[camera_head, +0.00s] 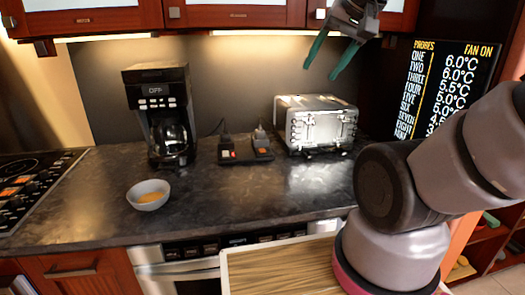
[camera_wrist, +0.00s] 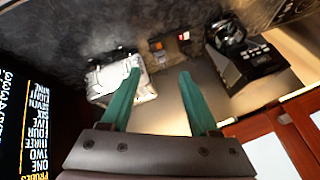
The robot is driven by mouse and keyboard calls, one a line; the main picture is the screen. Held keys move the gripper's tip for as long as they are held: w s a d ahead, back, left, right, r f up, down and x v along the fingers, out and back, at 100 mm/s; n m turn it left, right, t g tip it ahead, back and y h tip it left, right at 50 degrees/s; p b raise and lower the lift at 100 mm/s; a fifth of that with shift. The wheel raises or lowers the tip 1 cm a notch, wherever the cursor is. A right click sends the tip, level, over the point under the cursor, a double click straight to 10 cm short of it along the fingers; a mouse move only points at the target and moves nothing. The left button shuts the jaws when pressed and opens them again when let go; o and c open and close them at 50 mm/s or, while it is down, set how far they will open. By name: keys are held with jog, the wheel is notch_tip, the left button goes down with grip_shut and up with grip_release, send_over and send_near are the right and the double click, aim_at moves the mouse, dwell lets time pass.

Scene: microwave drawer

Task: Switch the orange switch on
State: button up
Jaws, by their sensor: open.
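A black switch block (camera_head: 246,158) lies on the dark counter between the coffee maker and the toaster. The orange switch (camera_head: 262,152) is on its right half, nearer the toaster; a red switch (camera_head: 228,155) is on its left half. In the wrist view, turned over, the orange switch (camera_wrist: 157,46) and red switch (camera_wrist: 184,36) show beyond the fingertips. Whether either is on cannot be told. My gripper (camera_head: 323,68) has two green fingers, spread apart and empty. It hangs high above the counter, up and right of the block, touching nothing; its fingers also show in the wrist view (camera_wrist: 160,73).
A coffee maker (camera_head: 160,112) stands left of the block, a silver toaster (camera_head: 316,124) right. A bowl (camera_head: 148,196) with yellow contents sits at front left, near a stove (camera_head: 35,185). Cabinets (camera_head: 235,17) hang above. The counter before the block is clear.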

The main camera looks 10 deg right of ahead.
jog(key=shift+w, duration=0.3)
jog(key=c, duration=0.5)
jog(key=shift+n+y, duration=0.3)
jog(key=shift+n, duration=0.2)
jog(key=w+f, duration=0.1)
jog(key=w, duration=0.1)
jog(key=w+a+f, duration=0.1)
jog(key=w, duration=0.2)
jog(key=w+f, duration=0.1)
jog(key=w, duration=0.2)
jog(key=shift+w+a, duration=0.15)
grip_shut()
jog(key=w+a+f+n+h, duration=0.1)
jog(key=w+a+f, duration=0.1)
jog(key=w+f, duration=0.7)
jog(key=w+a+f+n+h, duration=0.1)
jog(key=w+a+f+n, duration=0.1)
jog(key=w+f, duration=0.8)
jog(key=shift+a+h, duration=0.25)
jog(key=shift+h, duration=0.05)
